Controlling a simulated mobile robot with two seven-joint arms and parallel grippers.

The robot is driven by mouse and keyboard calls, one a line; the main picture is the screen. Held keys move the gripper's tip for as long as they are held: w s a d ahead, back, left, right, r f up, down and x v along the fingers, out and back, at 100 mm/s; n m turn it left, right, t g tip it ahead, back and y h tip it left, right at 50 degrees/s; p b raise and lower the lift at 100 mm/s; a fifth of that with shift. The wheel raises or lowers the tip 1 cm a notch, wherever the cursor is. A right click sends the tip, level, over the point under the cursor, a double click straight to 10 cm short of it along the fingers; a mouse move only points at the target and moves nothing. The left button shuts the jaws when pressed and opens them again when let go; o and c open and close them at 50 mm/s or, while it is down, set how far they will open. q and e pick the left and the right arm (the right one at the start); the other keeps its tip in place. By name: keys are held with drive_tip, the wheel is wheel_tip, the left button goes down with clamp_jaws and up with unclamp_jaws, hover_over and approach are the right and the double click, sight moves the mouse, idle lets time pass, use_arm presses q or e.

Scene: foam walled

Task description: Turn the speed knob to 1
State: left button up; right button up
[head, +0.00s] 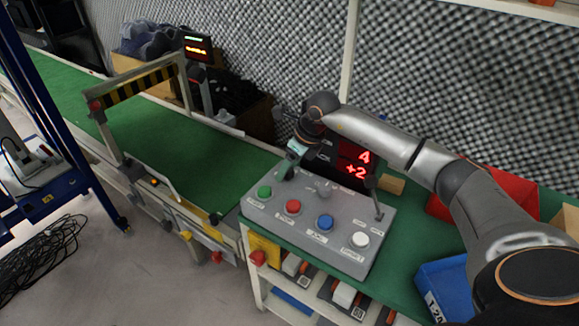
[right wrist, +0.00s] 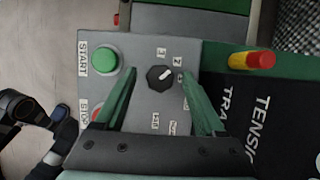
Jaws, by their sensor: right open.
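The black speed knob (right wrist: 159,77) with a white pointer sits on the grey control panel (right wrist: 152,40), beside the green START button (right wrist: 104,59) in the right wrist view. Its pointer aims up and right, close to the small mark that looks like 2; the marks are hard to read. My right gripper (right wrist: 158,74) is open, with one green finger on each side of the knob and an apparent gap at both sides. Its height over the panel is unclear. In the head view my right gripper (head: 288,168) covers the knob at the panel's back left. My left gripper is out of view.
The panel also carries red (head: 293,206), blue (head: 325,222) and white (head: 360,240) buttons and a small toggle lever (head: 378,214). A display (head: 355,162) reading A +2 stands behind. Red (head: 500,190) and blue (head: 445,285) bins are at the right; a green conveyor (head: 200,150) runs left.

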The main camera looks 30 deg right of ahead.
drive_tip(key=shift+c, duration=0.4)
clamp_jaws()
drive_tip(key=shift+r, duration=0.1)
drive_tip(key=m+h+p, duration=0.1)
drive_tip(key=m, duration=0.1)
drive_tip(key=shift+a+m+p, duration=0.1)
drive_tip(key=shift+m+p, duration=0.2)
drive_tip(key=shift+p, duration=0.1)
drive_tip(key=m, duration=0.2)
drive_tip(key=m+h+p, duration=0.1)
drive_tip(key=shift+a+m+t+h, duration=0.1)
drive_tip(key=shift+m+t+h, duration=0.2)
drive_tip(key=shift+m, duration=0.1)
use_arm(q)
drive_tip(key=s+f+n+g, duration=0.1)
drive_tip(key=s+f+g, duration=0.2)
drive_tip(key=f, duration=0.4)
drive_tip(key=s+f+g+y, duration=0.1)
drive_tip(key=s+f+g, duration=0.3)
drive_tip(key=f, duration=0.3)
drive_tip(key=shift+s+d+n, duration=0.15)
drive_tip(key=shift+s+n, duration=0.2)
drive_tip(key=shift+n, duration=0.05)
use_arm(e)
drive_tip(key=shift+m+h, duration=0.5)
drive_tip(key=shift+m, duration=0.7)
